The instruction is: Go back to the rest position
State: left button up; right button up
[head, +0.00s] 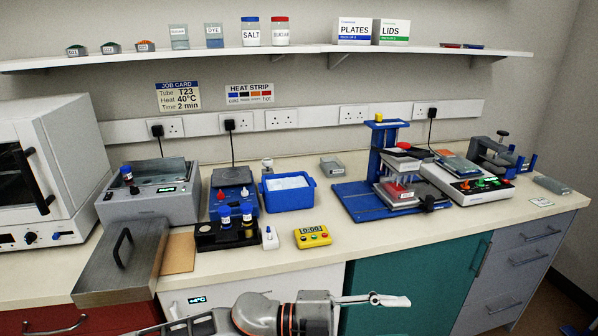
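A grey arm of mine with orange rings crosses the bottom of the head view, in front of the bench cabinets. It appears to come in from the left, so I take it as my left one. Its slim pale gripper (385,299) points right, below the bench's front edge. It is seen edge-on, so its finger opening cannot be made out. I see nothing held in it. My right gripper is not in view.
The bench top (400,232) has free room at its front middle. A metal lid (120,262) with a black handle overhangs the front left edge.

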pick_arm(q)
jog(key=w+a+f+n+t+y, duration=0.35)
jog(key=a+f+n+t, duration=0.25)
jog(key=a+n+t, duration=0.3)
jog(key=w+a+f+n+t+y, duration=0.4)
jog(key=a+n+t, duration=0.3)
jog(key=n, duration=0.4)
jog(key=s+a+f+n+g+y, duration=0.2)
jog(key=s+a+f+n+y, duration=0.1)
jog(key=s+a+f, duration=0.4)
jog(key=s+a+f+n+g+y, duration=0.2)
jog(key=s+a+f+y, duration=0.3)
jog(key=a+f, duration=0.8)
jog(key=s+f+n, duration=0.1)
jog(key=s, duration=0.2)
jog(key=shift+a+f, duration=0.3)
jog(key=shift+a, duration=0.05)
